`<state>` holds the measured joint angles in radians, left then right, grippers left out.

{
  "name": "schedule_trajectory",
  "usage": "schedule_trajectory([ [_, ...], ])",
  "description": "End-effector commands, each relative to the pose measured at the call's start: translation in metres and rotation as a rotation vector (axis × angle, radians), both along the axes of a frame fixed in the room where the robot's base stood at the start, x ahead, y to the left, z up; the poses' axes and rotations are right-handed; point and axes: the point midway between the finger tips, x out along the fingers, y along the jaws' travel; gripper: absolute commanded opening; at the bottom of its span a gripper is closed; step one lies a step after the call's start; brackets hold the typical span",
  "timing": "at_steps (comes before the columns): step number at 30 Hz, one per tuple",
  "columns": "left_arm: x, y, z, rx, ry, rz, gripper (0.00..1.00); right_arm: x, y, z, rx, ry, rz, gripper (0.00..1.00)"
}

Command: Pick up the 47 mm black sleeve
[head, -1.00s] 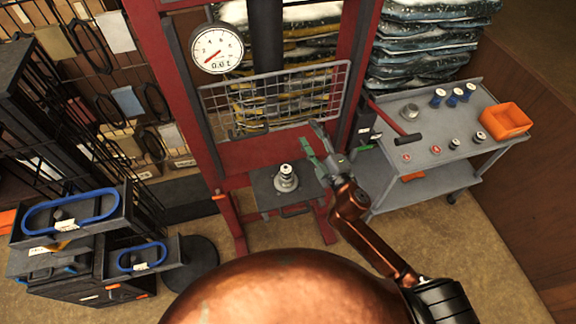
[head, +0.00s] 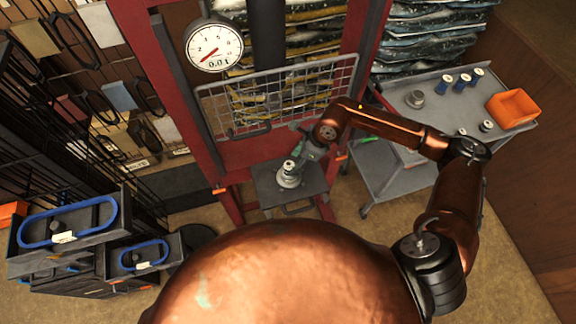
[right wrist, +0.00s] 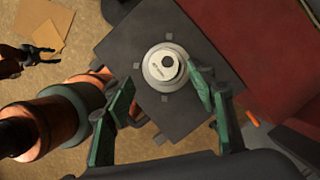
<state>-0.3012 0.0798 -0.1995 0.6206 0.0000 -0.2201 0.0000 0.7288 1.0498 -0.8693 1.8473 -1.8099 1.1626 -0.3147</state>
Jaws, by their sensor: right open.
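No sleeve shows a readable 47 mm mark. Several small cylinders with pale tops stand on the grey cart; a blue one (head: 461,83) is at the back and a dark one (head: 486,126) nearer the front. A pale stepped round part (head: 288,176) stands on the press plate; the right wrist view shows its ring top with a dark centre (right wrist: 166,70). My right gripper (head: 305,148) is over the plate beside this part. Its green fingers (right wrist: 162,82) are spread, with nothing held. My left gripper (right wrist: 42,54) shows small in the right wrist view, prongs apart and empty.
The red press frame (head: 180,110) with a wire guard (head: 225,112) and dial gauge (head: 215,47) stands behind the plate (head: 262,190). An orange bin (head: 513,108) is on the cart (head: 400,90). Racks with blue-rimmed trays (head: 69,221) fill the left.

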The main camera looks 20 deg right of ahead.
Motion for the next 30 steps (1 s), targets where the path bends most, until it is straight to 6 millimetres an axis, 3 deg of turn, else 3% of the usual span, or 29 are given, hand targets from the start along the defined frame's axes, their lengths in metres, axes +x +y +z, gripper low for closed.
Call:
schedule_trajectory([
  [9,-0.003,0.001,0.02,0.001,0.003,0.001,0.4,0.011,0.01,-0.034,0.005,0.003,-0.003,0.51],
  [15,-0.001,0.001,0.023,0.001,0.001,0.0,0.4,0.014,0.018,-0.054,0.005,0.002,-0.002,0.51],
  [22,0.003,0.001,0.023,0.001,-0.003,-0.001,0.4,0.015,0.019,-0.056,0.006,0.0,0.001,0.51],
  [30,0.003,0.001,0.023,0.001,-0.003,-0.001,0.4,0.015,0.019,-0.055,0.006,0.001,0.0,0.33],
])
